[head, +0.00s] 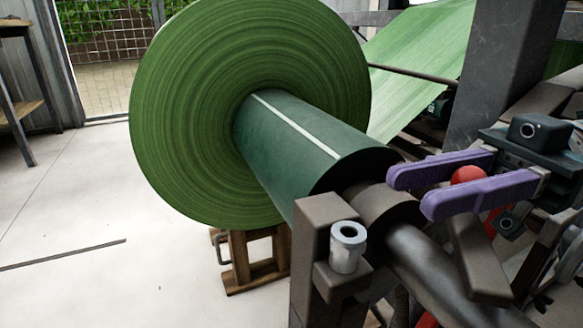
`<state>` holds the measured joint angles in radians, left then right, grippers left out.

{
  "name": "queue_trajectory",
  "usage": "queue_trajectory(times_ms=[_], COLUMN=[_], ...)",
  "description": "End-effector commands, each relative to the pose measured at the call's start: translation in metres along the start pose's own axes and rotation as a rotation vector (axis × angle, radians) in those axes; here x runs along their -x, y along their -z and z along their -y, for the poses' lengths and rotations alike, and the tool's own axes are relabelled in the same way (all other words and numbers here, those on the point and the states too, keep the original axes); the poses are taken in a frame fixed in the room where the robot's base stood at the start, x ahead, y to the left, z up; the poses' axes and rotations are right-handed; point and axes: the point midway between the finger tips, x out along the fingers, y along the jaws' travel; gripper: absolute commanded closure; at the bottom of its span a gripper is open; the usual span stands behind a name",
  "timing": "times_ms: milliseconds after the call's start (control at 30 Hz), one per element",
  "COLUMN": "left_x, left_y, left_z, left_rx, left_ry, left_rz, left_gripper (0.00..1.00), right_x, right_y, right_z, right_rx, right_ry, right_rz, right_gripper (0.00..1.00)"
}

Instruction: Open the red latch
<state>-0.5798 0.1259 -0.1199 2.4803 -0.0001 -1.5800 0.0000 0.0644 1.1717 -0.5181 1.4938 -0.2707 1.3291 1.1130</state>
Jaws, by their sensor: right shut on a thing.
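The red latch shows as a round red knob (468,174) at the right of the head view, beside the end of the roll's shaft. My right gripper (413,191) comes in from the right, with its two purple fingers on either side of the knob. It is shut on the knob, which sits nearer the fingers' base than their tips. The fingers and the gripper body hide the rest of the latch, though some red shows below the fingers. My left gripper is not in view.
A large green roll (200,110) on a dark green core (300,140) fills the middle. A brown bracket (312,250) with a grey metal cylinder (347,250) stands just left of my gripper. A wooden stand (240,265) is below the roll. The floor at left is mostly clear.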

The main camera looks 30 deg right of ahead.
Motion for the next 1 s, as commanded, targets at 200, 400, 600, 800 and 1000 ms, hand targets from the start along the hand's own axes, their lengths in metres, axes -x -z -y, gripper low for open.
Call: queue_trajectory(times_ms=[200, 400, 600, 800, 1000], left_x=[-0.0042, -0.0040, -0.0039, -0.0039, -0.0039], left_y=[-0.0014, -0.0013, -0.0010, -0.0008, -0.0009], left_z=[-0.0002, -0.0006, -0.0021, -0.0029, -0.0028], left_rx=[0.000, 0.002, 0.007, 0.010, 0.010], left_ry=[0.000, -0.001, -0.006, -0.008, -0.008], left_rz=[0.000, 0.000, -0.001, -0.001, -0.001], left_gripper=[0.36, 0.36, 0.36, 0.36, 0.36], right_x=[0.0021, 0.0022, 0.0021, 0.0021, 0.0020], right_y=[-0.0011, -0.0006, -0.0007, -0.0004, -0.0003], right_z=[0.0026, 0.0029, 0.0029, 0.0029, 0.0028], right_rx=[-0.001, -0.001, -0.001, -0.001, 0.000], right_ry=[0.032, 0.034, 0.034, 0.034, 0.034], right_rz=[0.001, 0.001, 0.001, 0.001, 0.000], right_gripper=[1.00, 1.00, 0.66, 0.44, 0.40])
